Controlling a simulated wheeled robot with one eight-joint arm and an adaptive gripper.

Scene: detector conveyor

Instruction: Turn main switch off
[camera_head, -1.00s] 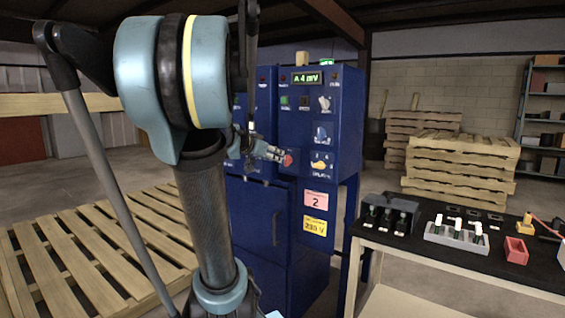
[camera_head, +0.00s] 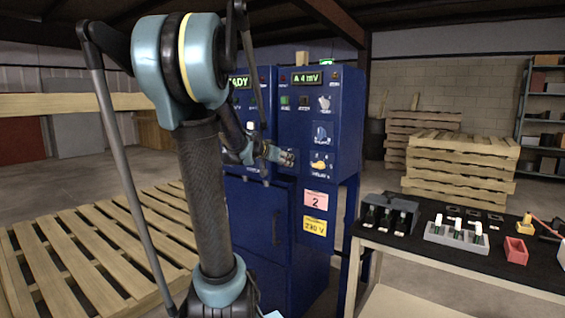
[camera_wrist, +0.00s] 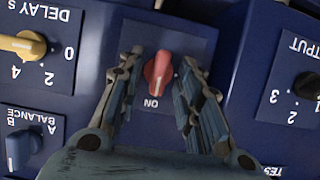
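The main switch is a red rotary knob (camera_wrist: 158,70) on a blue panel plate in the wrist view. Its pale mark points down at the upside-down ON label (camera_wrist: 152,103). My gripper (camera_wrist: 163,64) is open, with one finger on each side of the knob. Gaps show between the fingers and the knob, and I cannot tell how deep the fingertips reach. In the head view my gripper (camera_head: 287,158) is at the front of the blue cabinet (camera_head: 345,130) and hides the knob.
A yellow DELAY knob (camera_wrist: 24,46), a blue BALANCE knob (camera_wrist: 20,150) and a black OUTPUT knob (camera_wrist: 307,85) surround the switch. A workbench (camera_head: 460,268) with small parts stands at right. Pallets lie at left (camera_head: 95,240) and are stacked behind (camera_head: 455,165).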

